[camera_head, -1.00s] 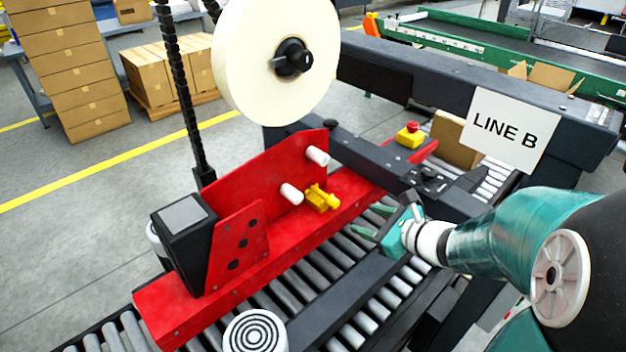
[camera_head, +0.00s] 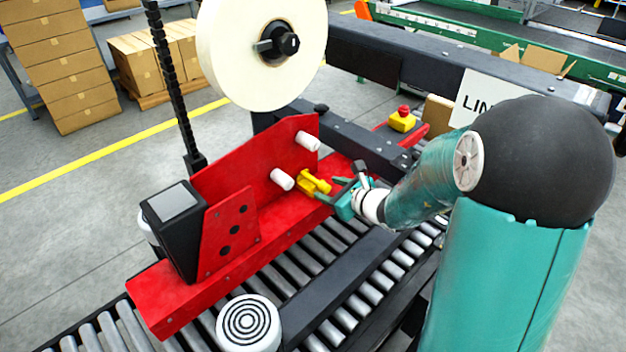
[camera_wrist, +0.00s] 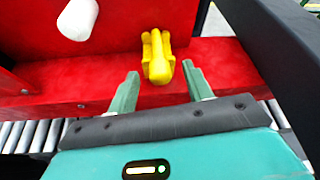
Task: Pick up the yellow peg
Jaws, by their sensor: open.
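The yellow peg (camera_head: 313,184) sits at the red plate of the machine, beside a white roller. In the wrist view the yellow peg (camera_wrist: 157,58) lies straight ahead, over the red ledge. My gripper (camera_head: 333,188) is just right of the peg in the head view. In the wrist view my gripper (camera_wrist: 160,82) has its two green fingers apart, one on each side of the peg's near end. The fingers look clear of the peg, with nothing held.
The white rollers (camera_head: 282,180) stick out of the red plate (camera_head: 240,180) near the peg. A black beam (camera_head: 350,275) runs over the conveyor rollers in front. A yellow box with a red button (camera_head: 402,120) stands behind my gripper.

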